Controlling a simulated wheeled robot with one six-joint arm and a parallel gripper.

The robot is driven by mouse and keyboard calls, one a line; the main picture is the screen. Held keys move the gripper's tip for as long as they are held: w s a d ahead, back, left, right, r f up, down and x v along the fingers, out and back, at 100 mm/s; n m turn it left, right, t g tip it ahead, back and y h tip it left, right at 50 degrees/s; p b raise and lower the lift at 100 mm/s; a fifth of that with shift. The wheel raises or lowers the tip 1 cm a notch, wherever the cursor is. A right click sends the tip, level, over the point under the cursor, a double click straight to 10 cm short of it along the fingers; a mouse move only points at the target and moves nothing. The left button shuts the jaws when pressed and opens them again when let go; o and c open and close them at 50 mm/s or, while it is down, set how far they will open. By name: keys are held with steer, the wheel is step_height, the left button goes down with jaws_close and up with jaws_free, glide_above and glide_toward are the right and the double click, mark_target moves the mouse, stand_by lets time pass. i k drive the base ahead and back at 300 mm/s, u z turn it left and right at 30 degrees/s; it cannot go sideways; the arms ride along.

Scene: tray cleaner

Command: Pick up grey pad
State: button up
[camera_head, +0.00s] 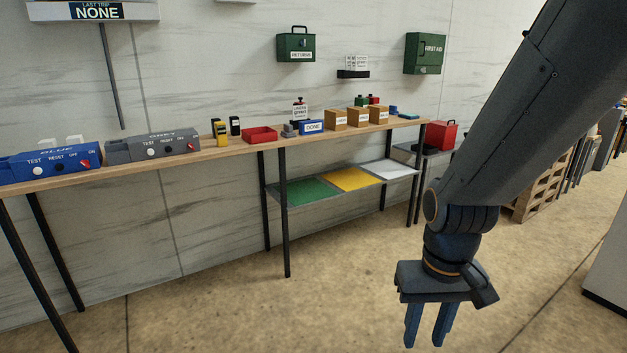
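My gripper (424,341) hangs at the lower right, pointing down over the floor, with its two blue fingers apart and nothing between them. It is in front of the long wooden table (225,152) and well clear of it. A small grey object (290,130) sits on the table just left of a blue box marked DONE (311,127). It may be the grey pad, but it is too small to tell. A flat blue piece (407,116) lies near the table's right end.
A blue console (50,163) and a grey console (152,146) stand on the table's left part, and a red tray (259,135) nearer the middle. Brown boxes (335,119) stand further right. A lower shelf has green (305,191), yellow and white areas. The floor before the table is clear.

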mark_target(287, 132)
steer(key=u, duration=0.05)
steer(key=i, duration=2)
steer(key=u, duration=0.35)
